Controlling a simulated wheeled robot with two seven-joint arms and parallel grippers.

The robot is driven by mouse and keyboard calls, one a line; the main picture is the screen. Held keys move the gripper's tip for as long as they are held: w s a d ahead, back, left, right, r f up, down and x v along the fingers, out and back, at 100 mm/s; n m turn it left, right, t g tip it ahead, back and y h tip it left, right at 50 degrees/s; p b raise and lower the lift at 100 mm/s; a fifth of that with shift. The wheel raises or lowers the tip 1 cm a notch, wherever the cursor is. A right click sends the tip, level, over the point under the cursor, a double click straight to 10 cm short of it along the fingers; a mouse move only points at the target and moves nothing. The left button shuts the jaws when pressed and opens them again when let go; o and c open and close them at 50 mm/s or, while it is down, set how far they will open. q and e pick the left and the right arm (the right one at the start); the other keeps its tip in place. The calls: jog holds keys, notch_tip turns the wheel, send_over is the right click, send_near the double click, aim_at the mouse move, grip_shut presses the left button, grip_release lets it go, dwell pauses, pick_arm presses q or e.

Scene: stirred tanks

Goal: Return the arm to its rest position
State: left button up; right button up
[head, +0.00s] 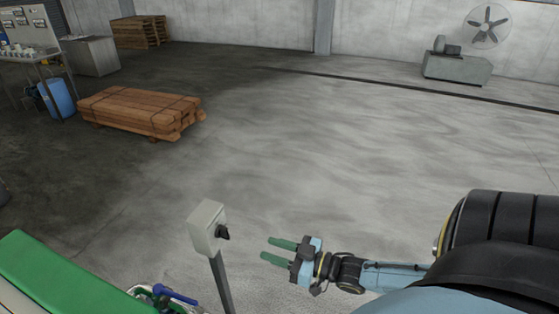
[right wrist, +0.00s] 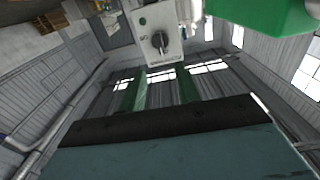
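My right gripper (head: 266,248) reaches in from the lower right of the head view. Its two green fingers are apart with nothing between them. They point left toward a grey switch box (head: 205,224) with a black rotary knob (head: 223,233) on a post. A visible gap separates the fingertips from the knob. In the right wrist view the open fingers (right wrist: 160,72) point at the box (right wrist: 141,22) and its knob (right wrist: 160,42), which lie beyond the tips. My left gripper is not in view.
A green body (head: 60,275) and a blue-handled valve (head: 172,294) are at the lower left, near the post. Strapped timber (head: 140,108), a blue drum (head: 60,97) and a fan (head: 487,25) stand farther off. The middle floor is clear.

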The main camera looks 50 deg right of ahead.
jog(key=shift+s+d, duration=0.25)
jog(key=shift+s, duration=0.3)
jog(key=s+d+f+m+g+h+b, duration=0.15)
jog(key=s+f, duration=0.25)
jog(key=f, duration=0.7)
jog(key=s+f+g+h+b, duration=0.3)
jog(key=f, duration=0.8)
jog(key=s+f+m+g+h+b, duration=0.1)
jog(key=s+f+g+h+b, duration=0.2)
jog(key=f, duration=0.7)
jog(key=s+a+f+g+b, duration=0.2)
jog(key=s+a+f+g, duration=0.2)
jog(key=s+f, duration=0.5)
jog(key=s+a+f+g+b, duration=0.2)
jog(key=s+a+f+g, duration=0.2)
jog(key=s+a+f, duration=0.3)
jog(key=s+f, duration=0.2)
jog(key=s, duration=0.3)
jog(key=shift+s+f+y, duration=0.15)
jog(key=shift+s+y, duration=0.2)
jog(key=shift+n, duration=0.25)
jog(key=shift+c, duration=0.2)
